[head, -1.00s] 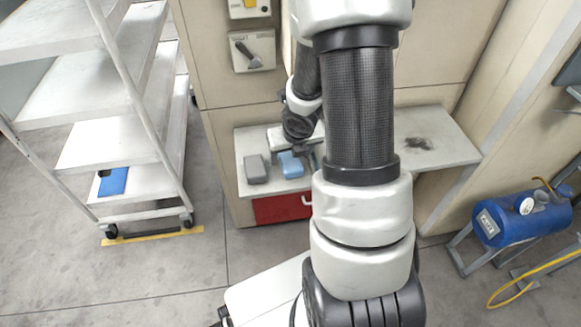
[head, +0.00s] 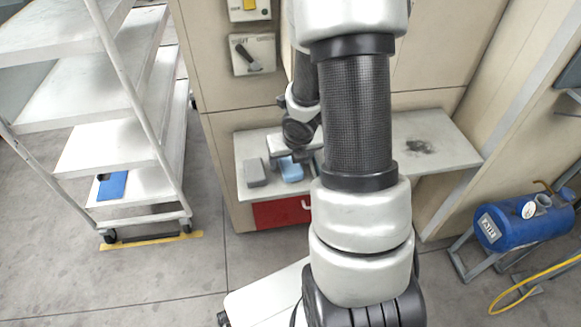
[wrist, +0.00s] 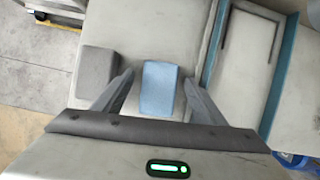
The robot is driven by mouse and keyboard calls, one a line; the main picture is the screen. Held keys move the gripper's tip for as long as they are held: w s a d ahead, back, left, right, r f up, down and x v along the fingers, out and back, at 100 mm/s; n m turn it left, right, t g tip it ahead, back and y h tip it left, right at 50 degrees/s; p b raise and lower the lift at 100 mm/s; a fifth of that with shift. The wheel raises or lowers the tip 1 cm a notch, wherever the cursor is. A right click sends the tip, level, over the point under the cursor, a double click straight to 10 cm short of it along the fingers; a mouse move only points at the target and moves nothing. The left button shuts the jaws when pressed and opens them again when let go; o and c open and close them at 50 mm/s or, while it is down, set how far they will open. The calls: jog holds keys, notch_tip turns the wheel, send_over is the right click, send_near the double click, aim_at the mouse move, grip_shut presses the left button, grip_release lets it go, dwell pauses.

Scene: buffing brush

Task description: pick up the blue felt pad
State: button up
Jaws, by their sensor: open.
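The blue felt pad (wrist: 159,88) lies on the pale shelf (wrist: 140,28) in the wrist view, between the fingers of my gripper (wrist: 158,85) as seen from above. The fingers are open, with a gap on each side of the pad. How far they are above the shelf is hard to tell. In the head view the blue pad (head: 291,168) shows on the shelf (head: 446,148), just below my gripper (head: 292,156), which partly covers it. A grey block (wrist: 98,72) sits to the left of the pad, beside the left finger; it also shows in the head view (head: 256,174).
A tray with a blue edge (wrist: 283,62) stands close to the right of the pad. A white shelf cart (head: 120,145) with a blue item (head: 112,186) stands at left. A blue air tank (head: 522,222) stands at right. The shelf's right part is bare except for a dark smudge.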

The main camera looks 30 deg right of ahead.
aim_at(290, 162)
jog(key=c, duration=1.1)
jog(key=shift+c, duration=0.2)
notch_tip(290, 162, up, 11)
jog(key=p, duration=0.9)
jog(key=shift+f, duration=0.2)
